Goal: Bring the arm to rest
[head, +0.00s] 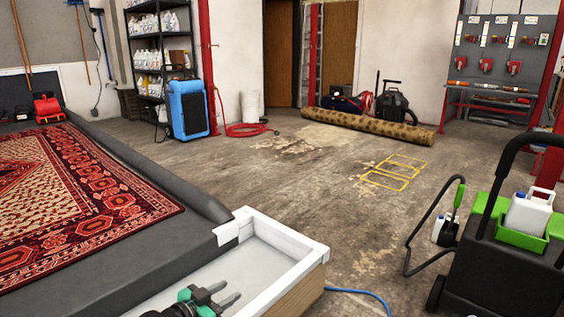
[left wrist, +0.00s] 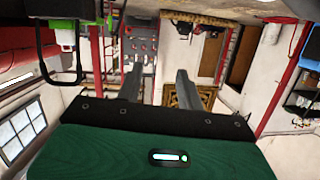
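The green gripper body fills the bottom of that view. My right gripper does not show.
A red patterned rug (head: 70,195) lies on the dark washpit surface at left. A black cart (head: 495,255) with a green tray and white jug stands at right. A blue hose (head: 360,293) lies on the floor. A rolled rug (head: 368,127) lies farther back. The middle floor is clear.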

